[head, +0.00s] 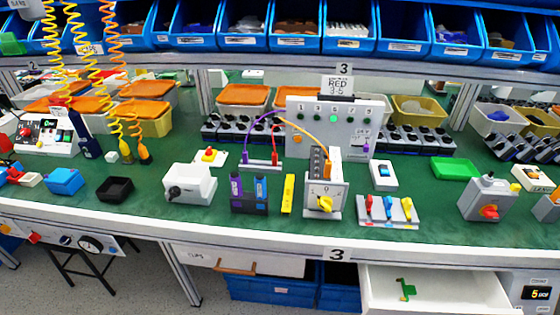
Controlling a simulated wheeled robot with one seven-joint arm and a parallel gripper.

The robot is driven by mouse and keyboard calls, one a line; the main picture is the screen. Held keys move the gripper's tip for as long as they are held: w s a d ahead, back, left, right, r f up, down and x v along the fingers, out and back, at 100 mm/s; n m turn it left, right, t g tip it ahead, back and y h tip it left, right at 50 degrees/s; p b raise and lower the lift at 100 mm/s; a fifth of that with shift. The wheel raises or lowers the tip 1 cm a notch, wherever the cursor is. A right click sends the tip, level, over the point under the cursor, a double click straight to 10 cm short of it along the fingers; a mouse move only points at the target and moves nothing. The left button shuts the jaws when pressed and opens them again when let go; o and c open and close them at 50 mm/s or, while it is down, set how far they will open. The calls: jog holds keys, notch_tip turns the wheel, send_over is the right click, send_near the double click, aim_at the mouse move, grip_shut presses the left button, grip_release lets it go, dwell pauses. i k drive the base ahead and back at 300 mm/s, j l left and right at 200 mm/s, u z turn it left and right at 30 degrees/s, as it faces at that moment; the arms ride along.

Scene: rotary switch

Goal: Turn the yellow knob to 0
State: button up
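A yellow-orange knob (325,204) is on the front of a small white box (314,192) near the front edge of the bench, right of centre. Small dark marks show on the box's face around the knob, too small to read for certain, so I cannot tell which mark the knob points to. My gripper is not in view.
A yellow block (288,194) and purple and blue tools in a dark holder (249,193) stand left of the box. Coloured levers on a grey base (388,211) are to its right. A panel (337,122) with an orange cable stands behind. An open drawer (437,289) is below.

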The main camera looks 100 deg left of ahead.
aim_at(324, 202)
jog(key=u, duration=3.1)
